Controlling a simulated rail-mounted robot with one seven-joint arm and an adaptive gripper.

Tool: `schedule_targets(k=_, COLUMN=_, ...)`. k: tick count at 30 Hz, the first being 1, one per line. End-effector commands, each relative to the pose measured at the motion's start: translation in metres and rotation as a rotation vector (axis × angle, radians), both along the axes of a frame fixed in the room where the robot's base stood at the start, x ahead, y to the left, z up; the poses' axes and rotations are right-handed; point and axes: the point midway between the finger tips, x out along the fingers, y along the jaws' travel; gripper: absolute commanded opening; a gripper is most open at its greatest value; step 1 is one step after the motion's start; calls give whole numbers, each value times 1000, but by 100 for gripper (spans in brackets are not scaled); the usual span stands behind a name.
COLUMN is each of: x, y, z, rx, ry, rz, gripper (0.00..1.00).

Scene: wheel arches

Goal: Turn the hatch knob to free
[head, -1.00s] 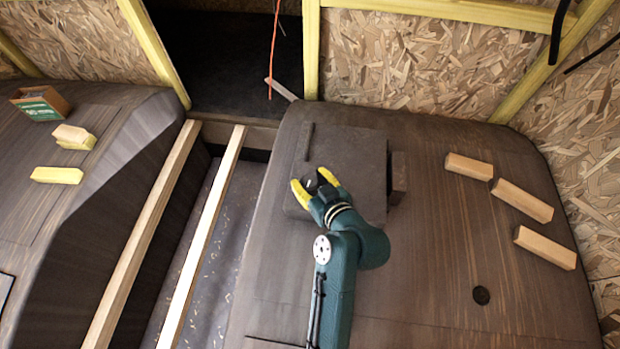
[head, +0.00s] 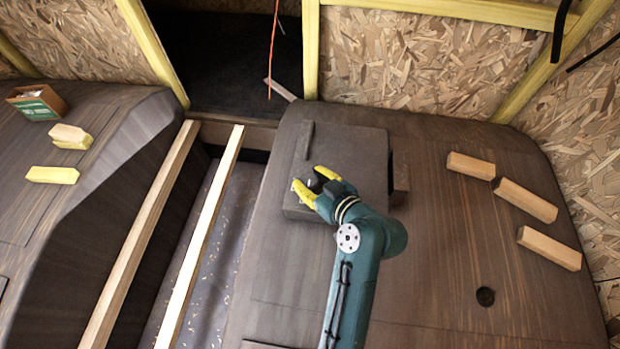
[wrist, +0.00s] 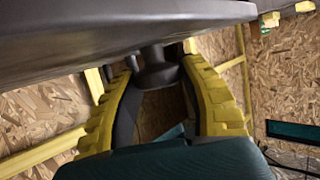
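The hatch (head: 350,150) is a dark raised square panel on the right wheel arch. My gripper (head: 307,176), with yellow fingers, is over its left part. In the wrist view a dark round knob (wrist: 156,72) on a short stem stands out from the panel (wrist: 90,42). The knob lies between the two fingertips of my gripper (wrist: 158,65) and nearly fills the gap between them. I cannot tell whether the fingers press on it. In the head view the knob is not clearly visible among the fingers.
A dark bar (head: 304,140) lies along the hatch's left edge and a dark block (head: 400,176) sits at its right. Several wooden blocks (head: 525,200) lie on the arch to the right. Wooden rails (head: 200,235) run along the left. An orange cord (head: 273,50) hangs behind.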

Motion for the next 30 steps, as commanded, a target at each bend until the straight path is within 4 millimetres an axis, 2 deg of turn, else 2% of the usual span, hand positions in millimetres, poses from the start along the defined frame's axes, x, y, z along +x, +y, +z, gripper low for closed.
schedule_targets(k=1, x=-1, y=0, z=-2, rx=-1, ry=5, rz=0, gripper=52)
schedule_targets(k=3, x=-1, y=0, z=-2, rx=0, ry=4, rz=0, gripper=65)
schedule_targets(k=4, x=0, y=0, z=-2, rx=0, ry=4, rz=0, gripper=68)
schedule_targets(k=14, x=-3, y=-3, z=1, rx=0, ry=1, rz=-1, gripper=68)
schedule_targets(k=17, x=-13, y=-12, z=6, rx=-1, ry=-1, rz=-5, gripper=68)
schedule_targets(k=24, x=-58, y=-45, z=29, rx=0, ry=1, rz=-6, gripper=68)
schedule_targets(k=30, x=-84, y=-63, z=42, rx=0, ry=1, rz=-3, gripper=68)
